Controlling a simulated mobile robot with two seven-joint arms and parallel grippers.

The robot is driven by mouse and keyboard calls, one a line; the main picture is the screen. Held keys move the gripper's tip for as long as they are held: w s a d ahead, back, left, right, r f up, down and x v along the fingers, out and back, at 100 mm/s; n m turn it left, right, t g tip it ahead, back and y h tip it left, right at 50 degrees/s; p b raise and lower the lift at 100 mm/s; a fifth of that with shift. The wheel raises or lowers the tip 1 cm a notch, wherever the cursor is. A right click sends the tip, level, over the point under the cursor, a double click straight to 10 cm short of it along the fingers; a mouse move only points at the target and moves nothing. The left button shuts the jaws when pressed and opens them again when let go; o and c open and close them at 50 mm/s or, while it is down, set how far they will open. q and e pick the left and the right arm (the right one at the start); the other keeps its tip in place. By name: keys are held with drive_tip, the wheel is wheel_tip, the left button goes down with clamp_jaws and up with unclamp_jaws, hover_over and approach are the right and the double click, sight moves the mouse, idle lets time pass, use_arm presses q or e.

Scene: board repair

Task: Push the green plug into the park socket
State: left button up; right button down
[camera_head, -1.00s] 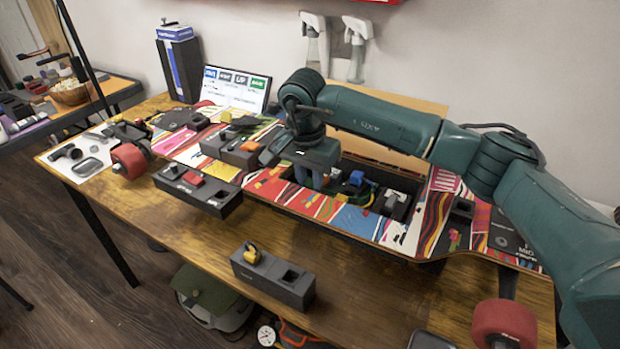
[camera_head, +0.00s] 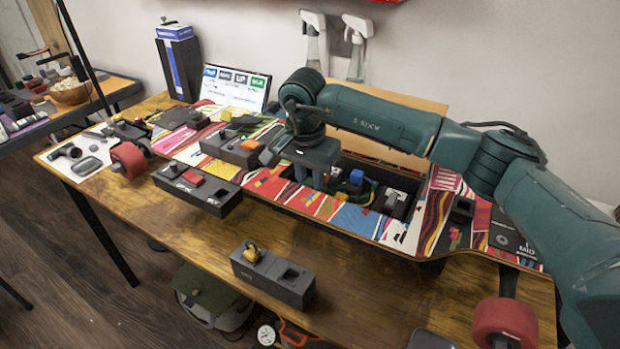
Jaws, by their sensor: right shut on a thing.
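My right gripper (camera_head: 309,182) points down into the open cavity of the colourful skateboard deck (camera_head: 355,219). Its fingers are shut on what seems to be the green plug, which they mostly hide; a bit of green shows beside the fingertips. Next to it in the cavity are a blue plug (camera_head: 356,177) and a dark block with a pale piece (camera_head: 393,201). I cannot make out which socket is the park socket, nor whether the plug is seated. My left gripper is not in view.
A grey block (camera_head: 272,277) with a yellow plug and an empty hole stands at the table's front. Another block (camera_head: 197,191) holds a red plug. A third (camera_head: 231,150) lies on the deck. A label card (camera_head: 236,88) stands behind.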

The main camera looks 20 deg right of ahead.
drive_tip(key=shift+f+b, duration=0.35)
drive_tip(key=shift+f, duration=0.15)
idle(0.3)
drive_tip(key=c, duration=1.2)
unclamp_jaws()
drive_tip(key=shift+o, duration=0.5)
drive_tip(key=shift+o, duration=1)
drive_tip(key=shift+r, duration=0.25)
drive_tip(key=shift+r+p, duration=0.9)
drive_tip(key=shift+r, duration=0.35)
drive_tip(key=shift+r, duration=0.2)
